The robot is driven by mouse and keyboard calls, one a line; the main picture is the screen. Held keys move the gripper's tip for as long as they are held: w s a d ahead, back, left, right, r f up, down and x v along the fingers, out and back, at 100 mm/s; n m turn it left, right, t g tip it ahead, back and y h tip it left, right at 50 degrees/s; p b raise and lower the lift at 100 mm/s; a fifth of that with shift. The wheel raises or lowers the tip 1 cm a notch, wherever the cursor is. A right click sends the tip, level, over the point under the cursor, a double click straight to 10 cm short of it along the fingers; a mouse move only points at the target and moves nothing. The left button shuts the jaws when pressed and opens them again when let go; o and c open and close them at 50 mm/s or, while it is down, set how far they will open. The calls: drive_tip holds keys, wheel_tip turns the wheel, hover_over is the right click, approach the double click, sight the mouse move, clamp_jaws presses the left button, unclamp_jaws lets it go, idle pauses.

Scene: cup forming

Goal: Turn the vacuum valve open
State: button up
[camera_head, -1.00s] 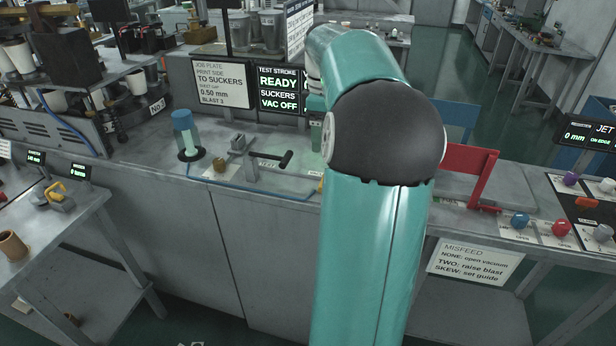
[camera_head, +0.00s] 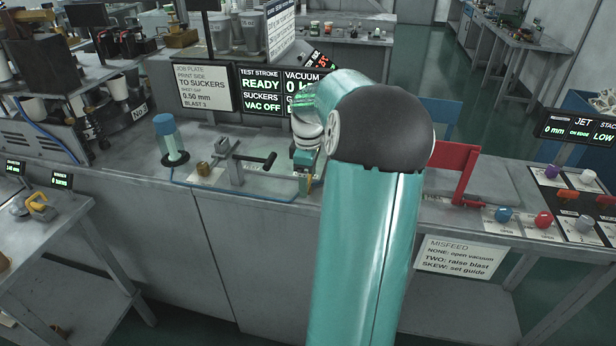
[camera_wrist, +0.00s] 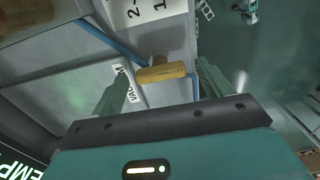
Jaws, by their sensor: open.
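The vacuum valve's yellow handle (camera_wrist: 161,74) shows in the wrist view, lying roughly crosswise, with blue hose beside it. A partly covered label (camera_wrist: 127,88) beginning "VACU" lies to its left. My gripper (camera_wrist: 163,71) is open, with one finger on each side of the handle in the picture. A gap shows between the handle and each finger; how far it is in depth I cannot tell. In the head view my arm hides most of this area. The vacuum display (camera_head: 303,80) shows a zero, partly covered by my arm, and the neighbouring screen (camera_head: 262,90) reads "READY" and "VAC OFF".
On the bench stand a blue-capped cylinder (camera_head: 170,140) and a black-handled lever (camera_head: 250,161), left of my wrist. A red frame (camera_head: 464,175) and coloured knobs (camera_head: 543,220) are to the right. A blue hose (camera_head: 235,191) runs along the bench front.

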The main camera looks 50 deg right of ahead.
drive_tip(key=c, duration=1)
drive_tip(key=shift+m, duration=0.3)
drive_tip(key=m, duration=0.4)
drive_tip(key=shift+w, duration=0.1)
drive_tip(key=m, duration=0.4)
drive_tip(key=shift+m, duration=0.4)
drive_tip(key=m, duration=0.4)
drive_tip(key=shift+m, duration=2.2)
